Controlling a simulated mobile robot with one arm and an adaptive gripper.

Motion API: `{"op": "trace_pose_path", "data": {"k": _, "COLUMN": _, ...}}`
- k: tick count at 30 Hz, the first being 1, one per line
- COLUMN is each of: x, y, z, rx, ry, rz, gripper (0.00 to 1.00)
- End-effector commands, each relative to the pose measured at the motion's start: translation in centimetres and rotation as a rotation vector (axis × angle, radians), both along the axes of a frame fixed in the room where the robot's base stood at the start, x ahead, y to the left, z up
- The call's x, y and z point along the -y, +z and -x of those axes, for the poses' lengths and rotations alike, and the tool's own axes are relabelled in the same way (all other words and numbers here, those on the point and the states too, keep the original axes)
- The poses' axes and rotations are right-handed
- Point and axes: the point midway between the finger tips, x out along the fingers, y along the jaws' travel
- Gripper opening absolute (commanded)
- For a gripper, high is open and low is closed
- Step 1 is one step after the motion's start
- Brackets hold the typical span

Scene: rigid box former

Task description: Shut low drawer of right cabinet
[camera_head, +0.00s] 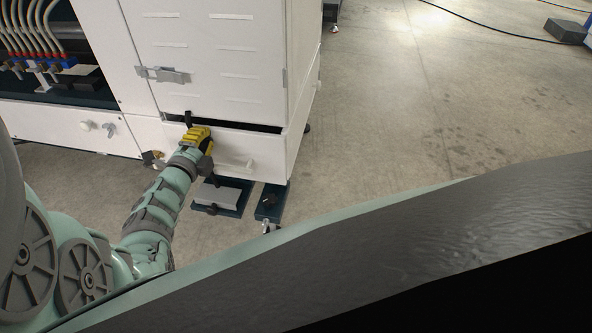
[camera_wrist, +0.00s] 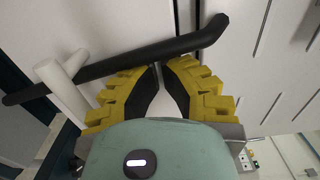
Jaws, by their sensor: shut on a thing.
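The right cabinet (camera_head: 222,55) is white and stands upright in the head view. Its low drawer (camera_head: 235,150) stands slightly open, with a dark gap along its top edge. My gripper (camera_head: 190,128), with yellow fingers, is at the upper left of the drawer front. In the wrist view the fingers (camera_wrist: 164,68) are close together at a black bar (camera_wrist: 130,58), and they are shut on it. The bar crosses a white post (camera_wrist: 65,85). Just where the fingertips meet the bar is partly hidden by the fingers.
A white knob (camera_head: 251,165) juts from the drawer front. A latch (camera_head: 163,75) sits on the door above. The left cabinet (camera_head: 65,125) adjoins, with hoses above. Open concrete floor (camera_head: 410,100) lies to the right.

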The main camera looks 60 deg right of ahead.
Motion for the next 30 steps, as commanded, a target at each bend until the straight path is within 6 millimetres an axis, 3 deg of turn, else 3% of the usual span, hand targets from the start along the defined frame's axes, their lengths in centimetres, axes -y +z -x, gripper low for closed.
{"op": "trace_pose_path", "data": {"k": 6, "x": 1.4, "y": 0.0, "z": -0.4, "rx": -0.001, "ry": -0.004, "rz": 0.001, "gripper": 0.0}}
{"op": "trace_pose_path", "data": {"k": 20, "x": 1.4, "y": 0.0, "z": -0.5, "rx": 0.0, "ry": -0.003, "rz": 0.0, "gripper": 0.0}}
{"op": "trace_pose_path", "data": {"k": 25, "x": 0.3, "y": 0.1, "z": -0.3, "rx": -0.001, "ry": 0.001, "rz": -0.003, "gripper": 0.0}}
{"op": "trace_pose_path", "data": {"k": 30, "x": -2.5, "y": 0.1, "z": 0.3, "rx": -0.002, "ry": 0.001, "rz": -0.004, "gripper": 0.0}}
